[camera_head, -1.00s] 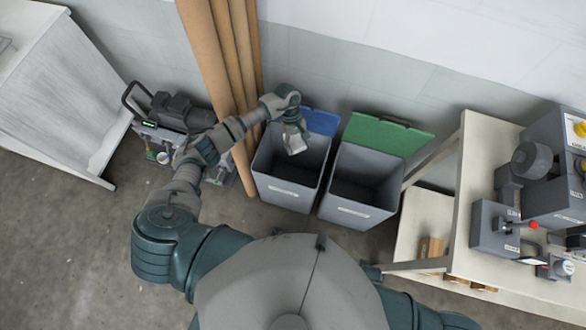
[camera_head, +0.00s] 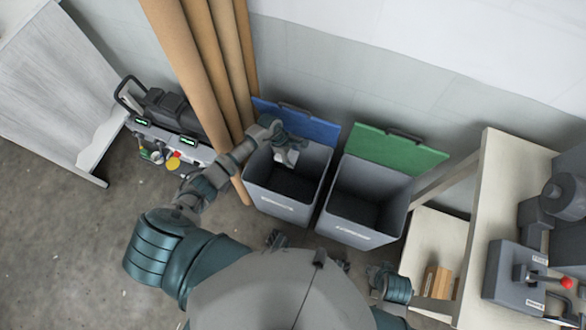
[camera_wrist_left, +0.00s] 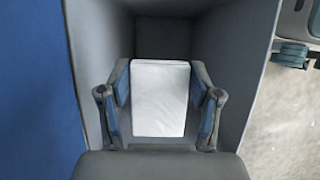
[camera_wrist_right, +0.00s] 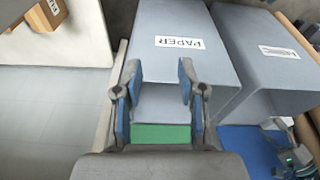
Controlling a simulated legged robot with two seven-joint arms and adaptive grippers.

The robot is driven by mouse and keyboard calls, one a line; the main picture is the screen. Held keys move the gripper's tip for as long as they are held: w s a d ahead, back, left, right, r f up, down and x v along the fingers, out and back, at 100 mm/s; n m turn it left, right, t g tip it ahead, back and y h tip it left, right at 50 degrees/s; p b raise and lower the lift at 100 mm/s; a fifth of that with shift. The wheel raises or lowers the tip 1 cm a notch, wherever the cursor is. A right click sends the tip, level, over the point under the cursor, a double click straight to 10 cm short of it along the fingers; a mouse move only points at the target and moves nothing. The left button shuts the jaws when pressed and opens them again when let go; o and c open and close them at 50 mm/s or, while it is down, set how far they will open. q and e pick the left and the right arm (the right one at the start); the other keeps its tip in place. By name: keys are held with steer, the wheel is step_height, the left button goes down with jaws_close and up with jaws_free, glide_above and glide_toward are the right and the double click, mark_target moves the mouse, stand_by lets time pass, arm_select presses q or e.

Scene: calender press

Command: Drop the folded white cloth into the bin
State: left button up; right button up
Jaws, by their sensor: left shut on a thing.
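The folded white cloth (camera_wrist_left: 160,98) is a flat block between the fingers of my left gripper (camera_wrist_left: 160,108), which is shut on it. In the head view the cloth (camera_head: 287,157) and left gripper (camera_head: 287,143) are over the opening of the grey bin with the blue lid (camera_head: 264,201). The left wrist view shows the bin's grey walls (camera_wrist_left: 235,70) around the cloth and its blue lid (camera_wrist_left: 35,90) at the left. My right gripper (camera_wrist_right: 158,88) is open and empty in its wrist view, with the grey bin labelled PAPER (camera_wrist_right: 180,60) beyond it.
A second grey bin (camera_head: 352,236) with a green lid (camera_head: 392,158) stands close to the right. Brown rolls (camera_head: 202,60) lean behind the left bin. A machine unit (camera_head: 172,140) stands at the left. A table with equipment (camera_head: 505,180) is at the right.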

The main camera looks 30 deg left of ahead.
arm_select(q)
steer(key=shift+s+d+f, duration=0.1)
steer(key=shift+f, duration=0.65)
steer(key=shift+a+f+b, duration=0.5)
steer(key=shift+f+b, duration=0.2)
steer(key=shift+f, duration=0.2)
steer(key=shift+d, duration=0.35)
steer(key=o, duration=1.2)
steer(key=shift+c, duration=0.2)
steer(key=shift+a, duration=0.15)
arm_select(e)
steer(key=w+t, duration=0.1)
steer(key=w+a+r+t, duration=0.1)
steer(key=w, duration=0.1)
steer(key=w+a+r, duration=0.1)
steer(key=shift+w+r+t+y, duration=0.1)
steer(key=shift+w+t+y, duration=0.2)
steer(key=shift+w+t, duration=0.1)
arm_select(q)
steer(key=shift+a, duration=0.1)
arm_select(e)
steer(key=shift+a, duration=0.15)
steer(key=shift+s, duration=0.1)
